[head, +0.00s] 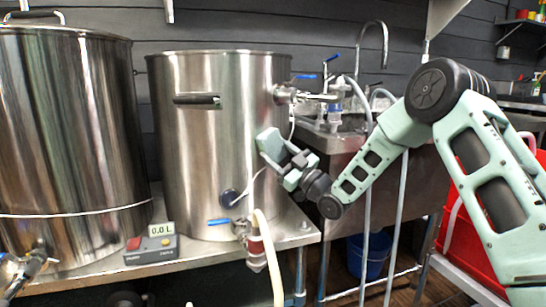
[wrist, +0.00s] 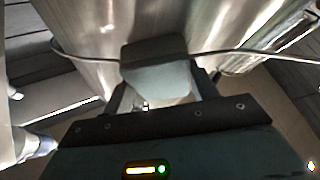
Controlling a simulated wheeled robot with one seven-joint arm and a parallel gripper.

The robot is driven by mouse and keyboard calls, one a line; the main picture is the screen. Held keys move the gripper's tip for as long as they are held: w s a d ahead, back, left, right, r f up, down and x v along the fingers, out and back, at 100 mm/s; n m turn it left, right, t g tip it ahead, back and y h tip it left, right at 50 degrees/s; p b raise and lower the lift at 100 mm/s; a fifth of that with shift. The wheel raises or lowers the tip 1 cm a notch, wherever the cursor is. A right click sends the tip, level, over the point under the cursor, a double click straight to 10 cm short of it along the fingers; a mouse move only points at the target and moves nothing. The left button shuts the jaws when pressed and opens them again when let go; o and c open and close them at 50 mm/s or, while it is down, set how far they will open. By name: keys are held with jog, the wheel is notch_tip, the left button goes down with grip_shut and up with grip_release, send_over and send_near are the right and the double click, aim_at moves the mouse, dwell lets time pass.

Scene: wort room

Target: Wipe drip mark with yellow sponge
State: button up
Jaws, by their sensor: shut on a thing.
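My gripper (head: 289,165) is at the right side of the middle steel kettle (head: 205,135). In the wrist view my gripper (wrist: 157,85) is shut on a grey-green block (wrist: 155,66). The block looks pale green in the head view (head: 269,143), at or very near the kettle wall; contact is not certain. No yellow sponge shows; the held block sits where a sponge could be, but its colour is not yellow. The steel wall (wrist: 95,25) lies beyond the block in the wrist view. I cannot make out a drip mark among the reflections.
A thin cable (wrist: 245,53) runs behind the block. A valve (head: 305,95) juts from the kettle above my gripper, and a hose (head: 267,250) hangs below. A larger kettle (head: 65,120) and a 0.0 L meter (head: 152,246) stand left. A sink (head: 345,140) is right.

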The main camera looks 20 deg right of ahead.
jog(key=shift+w+d+f, duration=0.1)
jog(key=shift+w+d, duration=0.2)
jog(key=shift+d, duration=0.55)
jog(key=shift+s+a+b, duration=0.25)
jog(key=shift+a+b, duration=0.1)
jog(key=shift+a, duration=0.45)
jog(key=shift+s+a+b, duration=0.3)
jog(key=shift+a+b, duration=0.05)
jog(key=shift+a, duration=0.4)
jog(key=shift+s+a+b, duration=0.25)
jog(key=shift+a+b, duration=0.1)
jog(key=shift+a, duration=0.45)
jog(key=shift+s+a+b, duration=0.2)
jog(key=shift+s+a, duration=0.05)
jog(key=shift+a, duration=0.3)
jog(key=shift+s+a+b, duration=0.2)
jog(key=shift+a, duration=0.35)
jog(key=shift+c, duration=0.8)
jog(key=shift+d, duration=0.1)
jog(key=shift+s+d, duration=0.3)
jog(key=shift+s, duration=0.15)
jog(key=shift+s+d+b, duration=0.2)
jog(key=shift+s+d, duration=0.1)
jog(key=shift+s, duration=0.45)
jog(key=shift+s+d+b, duration=0.15)
jog(key=shift+s+d, duration=0.15)
jog(key=shift+s, duration=0.5)
jog(key=shift+s+d+b, duration=0.2)
jog(key=shift+s+d, duration=0.1)
jog(key=shift+s, duration=0.45)
